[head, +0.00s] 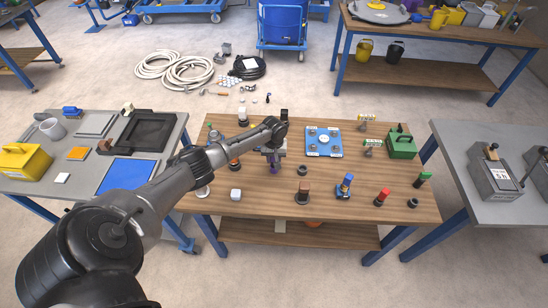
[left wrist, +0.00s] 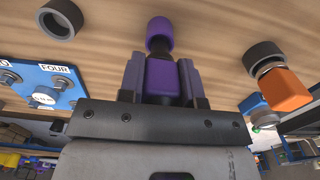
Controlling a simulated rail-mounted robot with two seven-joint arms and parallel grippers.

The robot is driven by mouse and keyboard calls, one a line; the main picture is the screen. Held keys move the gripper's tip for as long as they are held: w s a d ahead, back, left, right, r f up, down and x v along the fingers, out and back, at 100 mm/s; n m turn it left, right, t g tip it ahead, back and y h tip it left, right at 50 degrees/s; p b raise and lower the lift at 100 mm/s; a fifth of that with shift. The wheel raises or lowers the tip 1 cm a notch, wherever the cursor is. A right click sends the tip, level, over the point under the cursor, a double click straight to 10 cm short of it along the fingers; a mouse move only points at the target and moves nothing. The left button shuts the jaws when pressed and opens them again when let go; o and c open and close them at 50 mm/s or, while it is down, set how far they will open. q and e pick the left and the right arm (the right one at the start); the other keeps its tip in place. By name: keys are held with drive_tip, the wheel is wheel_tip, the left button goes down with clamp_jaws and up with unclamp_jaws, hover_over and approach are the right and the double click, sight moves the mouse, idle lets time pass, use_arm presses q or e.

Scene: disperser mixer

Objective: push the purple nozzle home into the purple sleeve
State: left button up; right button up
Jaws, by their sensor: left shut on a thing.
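My left gripper (head: 272,152) hangs over the middle of the wooden table in the head view. In the left wrist view its fingers (left wrist: 162,80) are shut on the purple nozzle (left wrist: 163,78), a purple block with a black neck. The neck points at the purple sleeve (left wrist: 159,31), a short upright purple cylinder by the table top. The neck's tip meets or overlaps the sleeve's mouth; I cannot tell how far it is inside. In the head view purple (head: 275,168) shows just below the fingers. My right gripper is not in view.
A blue plate (head: 323,142) lies right of the gripper. A black ring (head: 302,170) is close by on the right. An orange part (left wrist: 283,90) and another dark ring (left wrist: 262,56) show in the left wrist view.

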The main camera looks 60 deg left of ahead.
use_arm(q)
drive_tip(key=shift+f+b, duration=0.8)
drive_tip(key=shift+f, duration=0.65)
drive_tip(key=o, duration=1)
drive_tip(key=shift+r, duration=0.55)
wheel_tip(320, 180, up, 11)
drive_tip(key=shift+r+p, duration=0.15)
drive_tip(key=shift+p, duration=1.05)
drive_tip(key=shift+r, duration=0.75)
